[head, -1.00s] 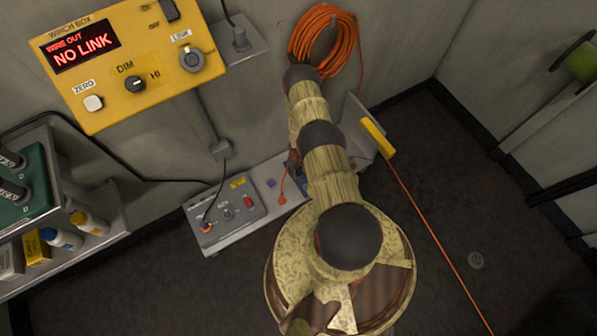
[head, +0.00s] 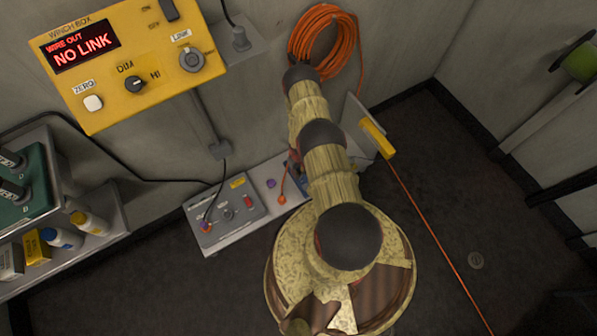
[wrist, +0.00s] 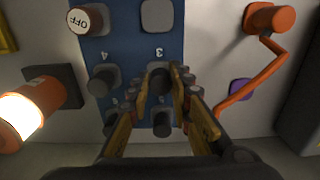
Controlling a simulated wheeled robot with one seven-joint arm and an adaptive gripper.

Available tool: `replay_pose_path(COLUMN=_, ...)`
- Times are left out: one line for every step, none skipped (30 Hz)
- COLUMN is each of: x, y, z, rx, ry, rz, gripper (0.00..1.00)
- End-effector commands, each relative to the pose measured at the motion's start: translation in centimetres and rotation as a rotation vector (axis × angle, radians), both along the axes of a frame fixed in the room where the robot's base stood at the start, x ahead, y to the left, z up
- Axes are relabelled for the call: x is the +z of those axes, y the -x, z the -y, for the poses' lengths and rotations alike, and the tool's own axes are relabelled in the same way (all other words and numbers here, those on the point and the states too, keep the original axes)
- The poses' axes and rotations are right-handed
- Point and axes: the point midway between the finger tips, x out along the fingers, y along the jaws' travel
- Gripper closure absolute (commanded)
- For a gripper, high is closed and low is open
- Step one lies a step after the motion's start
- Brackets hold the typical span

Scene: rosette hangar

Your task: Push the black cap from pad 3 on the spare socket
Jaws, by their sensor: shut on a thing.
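In the wrist view a blue panel (wrist: 130,48) carries grey pads with caps. My gripper (wrist: 163,84) is shut on a black cap (wrist: 159,76) just below the label 3, one finger on each side. I cannot tell whether the cap is seated or lifted. A bare pale grey pad (wrist: 157,15) lies above the label; I cannot tell whether it is the spare socket.
Other dark caps (wrist: 103,79) stand left of and below the held one. An OFF cap (wrist: 86,20), a glowing orange lamp (wrist: 25,112), an orange plug with a lead (wrist: 270,18) and a purple piece (wrist: 241,89) surround the panel. The winch box (head: 125,60) hangs at upper left.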

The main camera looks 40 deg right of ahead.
Motion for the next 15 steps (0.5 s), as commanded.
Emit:
replay_pose_path(x=0.00, y=0.00, z=-0.01, rx=0.000, ry=0.000, rz=0.000, gripper=0.88)
replay_pose_path(x=0.00, y=0.00, z=-0.01, rx=0.000, ry=0.000, rz=0.000, gripper=0.89)
replay_pose_path(x=0.00, y=0.00, z=-0.01, rx=0.000, ry=0.000, rz=0.000, gripper=0.92)
replay_pose_path(x=0.00, y=0.00, z=-0.01, rx=0.000, ry=0.000, rz=0.000, gripper=0.93)
replay_pose_path(x=0.00, y=0.00, z=-0.01, rx=0.000, ry=0.000, rz=0.000, gripper=0.95)
replay_pose_path(x=0.00, y=0.00, z=-0.01, rx=0.000, ry=0.000, rz=0.000, gripper=0.97)
replay_pose_path(x=0.00, y=0.00, z=-0.01, rx=0.000, ry=0.000, rz=0.000, gripper=0.99)
replay_pose_path(x=0.00, y=0.00, z=-0.01, rx=0.000, ry=0.000, rz=0.000, gripper=1.00)
replay_pose_path(x=0.00, y=0.00, z=-0.01, rx=0.000, ry=0.000, rz=0.000, gripper=1.00)
replay_pose_path(x=0.00, y=0.00, z=-0.01, rx=0.000, ry=0.000, rz=0.000, gripper=1.00)
replay_pose_path(x=0.00, y=0.00, z=-0.01, rx=0.000, ry=0.000, rz=0.000, gripper=1.00)
replay_pose_path(x=0.00, y=0.00, z=-0.01, rx=0.000, ry=0.000, rz=0.000, gripper=1.00)
replay_pose_path(x=0.00, y=0.00, z=-0.01, rx=0.000, ry=0.000, rz=0.000, gripper=1.00)
replay_pose_path(x=0.00, y=0.00, z=-0.01, rx=0.000, ry=0.000, rz=0.000, gripper=1.00)
replay_pose_path(x=0.00, y=0.00, z=-0.01, rx=0.000, ry=0.000, rz=0.000, gripper=1.00)
